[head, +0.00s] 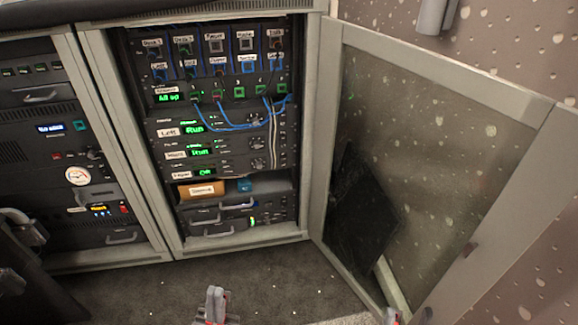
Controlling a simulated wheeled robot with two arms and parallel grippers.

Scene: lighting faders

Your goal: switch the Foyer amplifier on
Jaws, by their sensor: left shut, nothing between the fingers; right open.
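The rack (310,150) stands open with several units in it. Three similar amplifier units sit in its middle, each with a white label, a green display and a round knob. The lowest, whose label (181,174) appears to read Foyer, has a short green display (205,171); its text is too small to read surely, perhaps "Off". Its small switch cannot be made out. My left gripper (215,294) is shut and empty, low in front of the rack above the floor. My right gripper (408,316) is open at the bottom edge, mostly cut off, near the door's foot.
The glazed door (430,150) is swung open to the right. Blue patch cables (235,128) hang over the units above. An orange-brown box (200,191) sits on a shelf under the amplifiers. Another rack (75,150) stands left.

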